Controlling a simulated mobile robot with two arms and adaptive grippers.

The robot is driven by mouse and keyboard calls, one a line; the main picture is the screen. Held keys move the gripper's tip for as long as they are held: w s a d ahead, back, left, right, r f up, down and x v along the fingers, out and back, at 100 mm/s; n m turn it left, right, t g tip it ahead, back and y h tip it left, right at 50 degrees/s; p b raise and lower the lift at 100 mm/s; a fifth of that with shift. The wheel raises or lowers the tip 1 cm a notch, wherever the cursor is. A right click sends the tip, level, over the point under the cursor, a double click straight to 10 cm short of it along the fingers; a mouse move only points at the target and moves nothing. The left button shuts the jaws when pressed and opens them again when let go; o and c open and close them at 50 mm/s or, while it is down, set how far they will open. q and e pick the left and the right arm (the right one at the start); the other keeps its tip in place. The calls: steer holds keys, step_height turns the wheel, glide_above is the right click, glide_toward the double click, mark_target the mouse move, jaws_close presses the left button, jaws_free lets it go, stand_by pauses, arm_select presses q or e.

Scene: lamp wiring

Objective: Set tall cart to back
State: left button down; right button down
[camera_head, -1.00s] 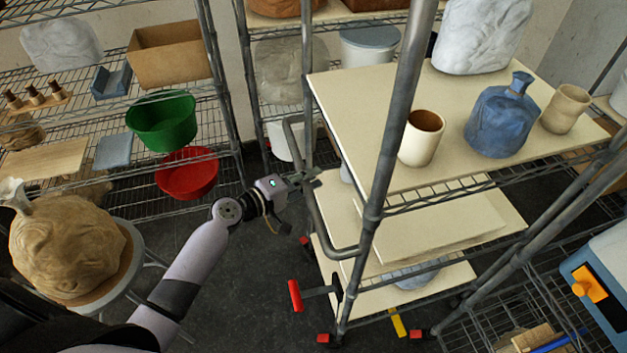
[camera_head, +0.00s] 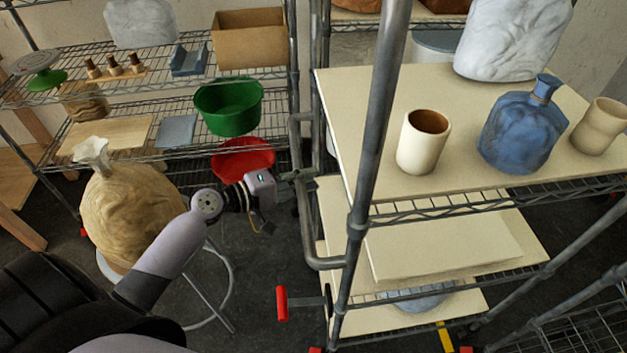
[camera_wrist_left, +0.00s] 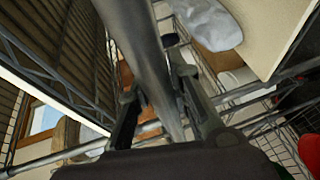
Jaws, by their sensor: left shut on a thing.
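The tall cart is a grey metal rack with cream shelf boards (camera_head: 370,105) and a tubular handle (camera_head: 309,215) on its left side. Its top board carries a white cup (camera_head: 423,142), a blue jug (camera_head: 520,125), a beige vase (camera_head: 600,126) and a wrapped white bundle (camera_head: 515,38). My left gripper (camera_head: 300,180) is at the handle in the head view. In the left wrist view its fingers (camera_wrist_left: 160,100) close around a grey tube (camera_wrist_left: 145,50) of the cart. My right gripper is not in view.
A wire shelf rack (camera_head: 80,88) with a green tub (camera_head: 228,106) and a red basin (camera_head: 243,160) stands at the back left. A stool (camera_head: 222,275) holds a big wrapped clay piece (camera_head: 130,215) near my left arm. Dark floor shows between stool and cart.

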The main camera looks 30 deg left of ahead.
arm_select(q)
steer(key=shift+a+r, duration=0.15)
steer(key=shift+a, duration=0.45)
steer(key=c, duration=1.9)
jaws_free()
steer(key=shift+s, duration=0.1)
steer(key=o, duration=0.4)
steer(key=shift+s+a+t, duration=0.3)
steer(key=shift+s+a, duration=0.2)
steer(key=shift+s, duration=0.1)
steer(key=shift+o, duration=0.3)
steer(key=shift+w+d, duration=0.3)
steer(key=shift+d, duration=0.1)
steer(key=v, duration=1.2)
steer(key=shift+r, duration=0.1)
